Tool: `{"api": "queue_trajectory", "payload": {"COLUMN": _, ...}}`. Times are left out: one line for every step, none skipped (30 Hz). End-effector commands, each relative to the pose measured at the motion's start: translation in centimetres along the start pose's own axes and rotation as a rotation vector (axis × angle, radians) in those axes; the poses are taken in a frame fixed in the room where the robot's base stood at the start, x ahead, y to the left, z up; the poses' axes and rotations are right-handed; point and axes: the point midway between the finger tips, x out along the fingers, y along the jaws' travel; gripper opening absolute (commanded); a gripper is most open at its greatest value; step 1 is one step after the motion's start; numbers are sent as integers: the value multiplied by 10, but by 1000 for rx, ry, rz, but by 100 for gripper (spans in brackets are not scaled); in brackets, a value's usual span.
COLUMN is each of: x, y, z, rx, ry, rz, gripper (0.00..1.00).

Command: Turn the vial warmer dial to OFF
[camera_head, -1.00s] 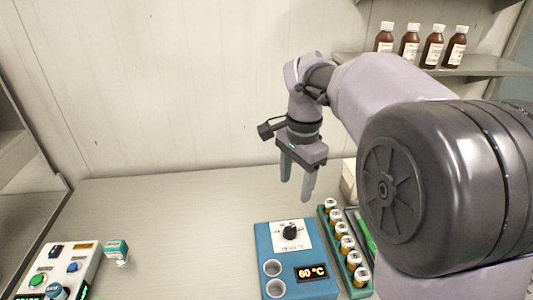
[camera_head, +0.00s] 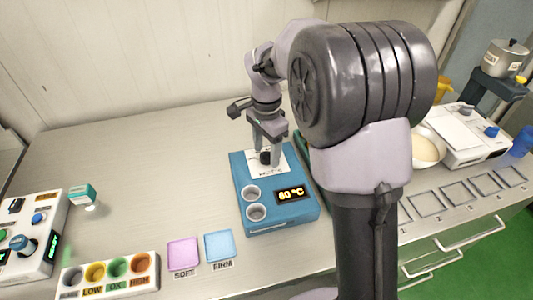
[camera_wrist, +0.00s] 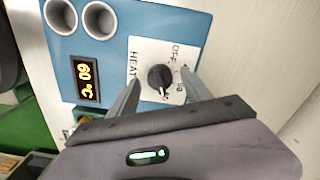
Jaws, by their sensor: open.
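The vial warmer (camera_head: 270,212) is a blue box on the bench with two round wells and a display reading 60 °C. Its black dial (camera_wrist: 160,79) sits on a white label with HEAT and OFF printed on it; a white mark on the dial points toward the gripper side in the wrist view. In the head view the dial (camera_head: 266,158) is partly hidden by my gripper (camera_head: 268,152). My gripper is open, its two fingers pointing down at the dial. In the wrist view the fingers (camera_wrist: 160,85) lie on either side of the dial; contact cannot be told.
A control box (camera_head: 35,235) and a row of coloured cups (camera_head: 110,275) stand at the left front, beside pink (camera_head: 183,253) and blue (camera_head: 219,246) squares. A bowl (camera_head: 428,148) and a white scale (camera_head: 470,135) are at the right. The bench behind the warmer is clear.

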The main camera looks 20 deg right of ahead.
Motion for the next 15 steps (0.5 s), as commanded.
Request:
{"api": "queue_trajectory", "payload": {"x": 0, "y": 0, "z": 0, "rx": 0, "ry": 0, "rz": 0, "gripper": 57}}
{"api": "queue_trajectory", "payload": {"x": 0, "y": 0, "z": 0, "rx": 0, "ry": 0, "rz": 0, "gripper": 57}}
{"api": "queue_trajectory", "payload": {"x": 0, "y": 0, "z": 0, "rx": 0, "ry": 0, "rz": 0, "gripper": 57}}
{"api": "queue_trajectory", "payload": {"x": 0, "y": 0, "z": 0, "rx": 0, "ry": 0, "rz": 0, "gripper": 57}}
{"api": "queue_trajectory", "payload": {"x": 0, "y": 0, "z": 0, "rx": 0, "ry": 0, "rz": 0, "gripper": 57}}
{"api": "queue_trajectory", "payload": {"x": -1, "y": 0, "z": 0, "rx": 0, "ry": 0, "rz": 0, "gripper": 55}}
{"api": "queue_trajectory", "payload": {"x": -1, "y": 0, "z": 0, "rx": 0, "ry": 0, "rz": 0, "gripper": 49}}
{"api": "queue_trajectory", "payload": {"x": -1, "y": 0, "z": 0, "rx": 0, "ry": 0, "rz": 0, "gripper": 43}}
{"api": "queue_trajectory", "payload": {"x": -1, "y": 0, "z": 0, "rx": 0, "ry": 0, "rz": 0, "gripper": 35}}
{"api": "queue_trajectory", "payload": {"x": -1, "y": 0, "z": 0, "rx": -1, "ry": 0, "rz": 0, "gripper": 30}}
{"api": "queue_trajectory", "payload": {"x": -1, "y": 0, "z": 0, "rx": -1, "ry": 0, "rz": 0, "gripper": 24}}
{"api": "queue_trajectory", "payload": {"x": -1, "y": 0, "z": 0, "rx": -1, "ry": 0, "rz": 0, "gripper": 16}}
{"api": "queue_trajectory", "payload": {"x": -1, "y": 0, "z": 0, "rx": -1, "ry": 0, "rz": 0, "gripper": 10}}
{"api": "queue_trajectory", "payload": {"x": -1, "y": 0, "z": 0, "rx": -1, "ry": 0, "rz": 0, "gripper": 4}}
{"api": "queue_trajectory", "payload": {"x": -1, "y": 0, "z": 0, "rx": -1, "ry": 0, "rz": 0, "gripper": 0}}
